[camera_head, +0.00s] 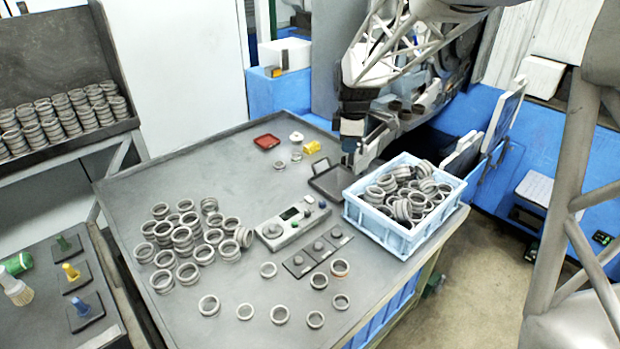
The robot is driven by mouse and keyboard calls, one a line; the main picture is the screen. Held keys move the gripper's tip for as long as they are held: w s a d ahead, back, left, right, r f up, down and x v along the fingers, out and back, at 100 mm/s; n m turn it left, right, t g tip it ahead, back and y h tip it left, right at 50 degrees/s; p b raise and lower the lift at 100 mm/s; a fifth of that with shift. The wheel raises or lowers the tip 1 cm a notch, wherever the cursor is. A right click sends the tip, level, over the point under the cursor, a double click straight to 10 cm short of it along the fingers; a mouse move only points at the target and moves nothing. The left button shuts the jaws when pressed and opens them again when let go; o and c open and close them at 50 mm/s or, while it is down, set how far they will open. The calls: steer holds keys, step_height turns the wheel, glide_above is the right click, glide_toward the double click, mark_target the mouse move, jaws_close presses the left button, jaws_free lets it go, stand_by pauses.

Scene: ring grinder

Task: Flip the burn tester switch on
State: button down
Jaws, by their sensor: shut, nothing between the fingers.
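A grey box with a small display and several knobs (296,222), which looks like the burn tester, lies on the grey table. My gripper (348,163) comes down from the top, behind and to the right of this box, over a dark tray. It is shut and empty, apart from the box.
A light blue crate (385,225) full of metal rings stands right of the box. A dark pad with three buttons (318,250) lies in front of it. Stacked rings (186,240) stand to the left, with loose rings in front. A red dish (267,141) lies behind.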

steer(key=w+a+f+n, duration=0.4)
steer(key=w+a+f, duration=0.2)
steer(key=w+f, duration=0.2)
steer(key=w+a+f+n, duration=0.5)
steer(key=w+f, duration=0.4)
steer(key=shift+a+f+n+g, duration=0.25)
steer(key=shift+a+n+g, duration=0.05)
steer(key=shift+a+g, duration=0.1)
steer(key=shift+s+d, duration=0.1)
steer(key=shift+d, duration=0.05)
steer(key=shift+s+d+r, duration=0.25)
steer(key=shift+s+d, duration=0.1)
steer(key=shift+d, duration=0.05)
steer(key=shift+r, duration=0.1)
step_height(320, 180, up, 14)
steer(key=s+d, duration=0.1)
steer(key=shift+s+d, duration=0.2)
stand_by(0.7)
stand_by(0.3)
